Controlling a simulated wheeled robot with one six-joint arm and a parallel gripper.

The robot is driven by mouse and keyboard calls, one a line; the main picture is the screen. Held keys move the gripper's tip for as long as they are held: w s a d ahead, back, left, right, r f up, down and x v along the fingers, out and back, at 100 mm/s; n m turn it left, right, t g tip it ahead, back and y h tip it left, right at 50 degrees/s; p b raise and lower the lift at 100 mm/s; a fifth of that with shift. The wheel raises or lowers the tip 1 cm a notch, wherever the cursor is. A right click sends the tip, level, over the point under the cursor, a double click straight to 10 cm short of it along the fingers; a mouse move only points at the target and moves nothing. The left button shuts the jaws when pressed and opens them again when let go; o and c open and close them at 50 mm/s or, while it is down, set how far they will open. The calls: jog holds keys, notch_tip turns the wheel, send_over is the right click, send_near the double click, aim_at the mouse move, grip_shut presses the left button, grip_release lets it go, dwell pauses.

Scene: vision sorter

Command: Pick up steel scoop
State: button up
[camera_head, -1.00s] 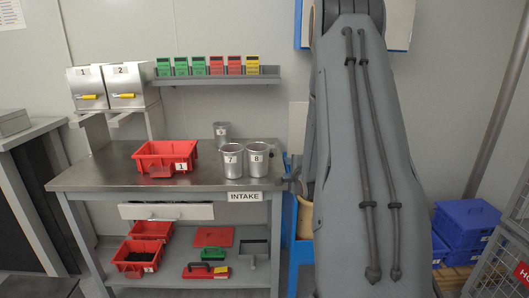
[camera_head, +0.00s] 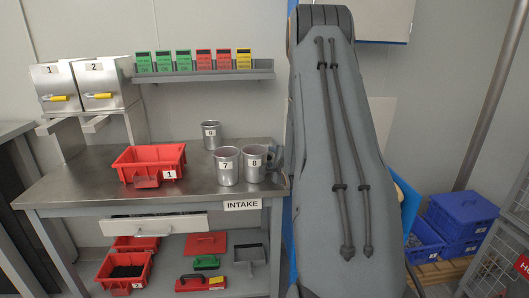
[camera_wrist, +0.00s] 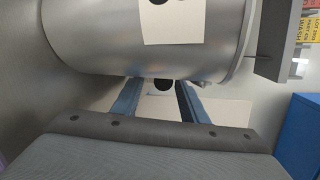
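A grey scoop-like piece with a handle (camera_head: 250,254), the likeliest steel scoop, lies on the bench's lower shelf. My gripper (camera_wrist: 160,98) shows two blue-grey fingers set apart in the wrist view, with nothing seen between them but a pale background with a dark spot. A large metal can (camera_wrist: 145,45) with a white label fills the top of that view, very close to the fingers; its number is cut off. In the head view, a grey-blue part beside can 8 (camera_head: 254,165) may be my gripper's end; my arm hides the rest.
Can 7 (camera_head: 228,167) and can 6 (camera_head: 211,135) stand on the steel bench (camera_head: 85,185). A red bin (camera_head: 150,157) marked 1 sits left. Red bins, a green tool and red pieces lie below. Blue crates (camera_head: 462,222) stand right. The bench's front left is clear.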

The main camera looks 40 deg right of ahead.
jog(key=x, duration=0.3)
jog(key=p+x, duration=0.1)
jog(key=shift+w+a+r, duration=0.1)
jog(key=shift+w+a, duration=0.1)
jog(key=shift+w, duration=0.15)
jog(key=shift+d, duration=0.1)
grip_shut()
jog(key=shift+r, duration=0.15)
jog(key=shift+s, duration=0.15)
